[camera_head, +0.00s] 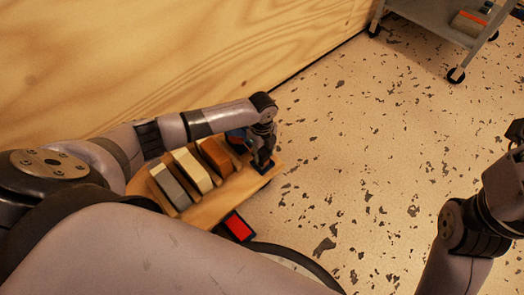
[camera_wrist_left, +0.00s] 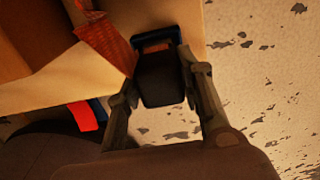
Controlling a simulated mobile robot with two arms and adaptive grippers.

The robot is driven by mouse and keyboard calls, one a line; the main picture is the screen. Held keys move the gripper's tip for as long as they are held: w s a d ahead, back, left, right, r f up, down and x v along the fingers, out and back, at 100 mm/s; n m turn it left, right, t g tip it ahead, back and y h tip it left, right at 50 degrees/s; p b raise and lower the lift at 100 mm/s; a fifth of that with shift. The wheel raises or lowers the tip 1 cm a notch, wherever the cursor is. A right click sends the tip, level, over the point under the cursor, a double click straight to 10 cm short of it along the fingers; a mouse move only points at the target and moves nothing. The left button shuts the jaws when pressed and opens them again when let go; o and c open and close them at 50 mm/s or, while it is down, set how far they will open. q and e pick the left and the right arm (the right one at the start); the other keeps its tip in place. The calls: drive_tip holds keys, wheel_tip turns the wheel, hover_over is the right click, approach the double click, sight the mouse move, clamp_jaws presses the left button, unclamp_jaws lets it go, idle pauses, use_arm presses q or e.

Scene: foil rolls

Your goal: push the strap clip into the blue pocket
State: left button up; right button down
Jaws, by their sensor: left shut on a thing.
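My left gripper (camera_head: 263,162) is at the right end of a wooden board (camera_head: 228,192). In the left wrist view its two fingers (camera_wrist_left: 163,95) are shut on a dark, blocky piece, which looks like the strap clip (camera_wrist_left: 162,82). A dark blue frame (camera_wrist_left: 172,31), which may be the blue pocket, shows around the far end of the clip. I cannot tell how deep the clip sits in it. A red woven strap (camera_wrist_left: 106,42) lies to the left of the clip. My right arm is at the right edge of the head view; its fingers are not clearly shown.
Grey (camera_head: 168,187), cream (camera_head: 193,170) and orange-brown (camera_head: 215,157) blocks stand in a row on the board, with a blue item (camera_head: 237,136) beyond. A red patch in a dark frame (camera_head: 238,228) is at the board's near edge. A grey cart (camera_head: 440,20) stands far off; speckled floor is clear.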

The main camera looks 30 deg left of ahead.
use_arm(q)
drive_tip(key=shift+f, duration=0.2)
drive_tip(key=o, duration=1.3)
